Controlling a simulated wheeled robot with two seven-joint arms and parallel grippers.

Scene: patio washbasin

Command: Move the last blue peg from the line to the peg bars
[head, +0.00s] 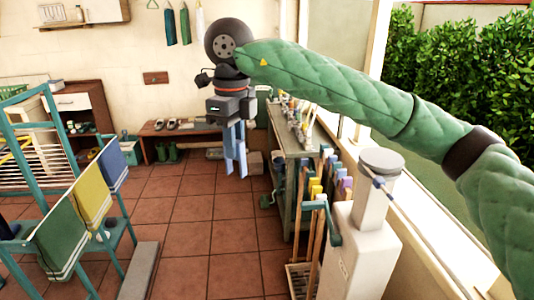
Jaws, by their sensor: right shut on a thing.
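My right gripper (235,150) hangs from my arm in the middle of the head view, fingers pointing down, above the tiled floor in this view. It is shut on a small blue thing, likely the blue peg, which I cannot tell clearly from the blue fingers. My left gripper is not in view. A teal drying rack with pale bars (20,165) stands at the left, with yellow (90,193) and green (62,228) cloths on it. I cannot make out the line or the peg bars for certain.
A green bench (287,150) with small bottles runs along the right wall. Upright handles with coloured tops (317,187) and a pale pedestal (362,250) stand nearer. A low wooden bench (180,129) with shoes is at the back. The tiled floor (195,225) between is clear.

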